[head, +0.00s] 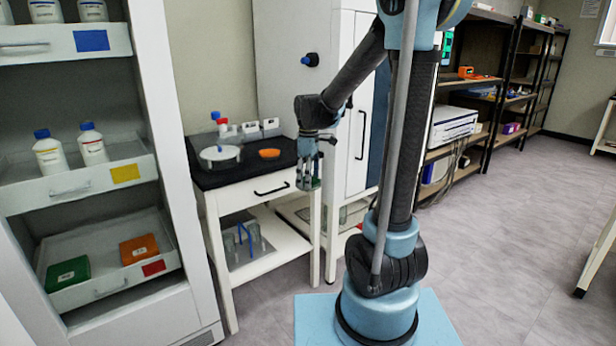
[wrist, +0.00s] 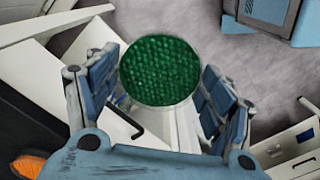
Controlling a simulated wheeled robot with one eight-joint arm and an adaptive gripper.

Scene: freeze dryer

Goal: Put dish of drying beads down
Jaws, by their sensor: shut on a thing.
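My gripper (wrist: 160,70) is shut on the dish of drying beads (wrist: 160,72), a round dish filled with dark green beads, held between its fingers in the wrist view. In the head view my gripper (head: 308,184) hangs pointing down, just off the right front corner of a black-topped white bench (head: 206,179). The dish is mostly hidden there by the fingers. It appears clear of the bench top, over its edge or the floor beside it.
An orange dish (head: 269,153) and a round white-topped device (head: 220,154) stand on the bench, with small white labelled items behind. A tall white cabinet (head: 352,120) stands close right of my gripper. Open drawers with bottles (head: 47,152) are at left.

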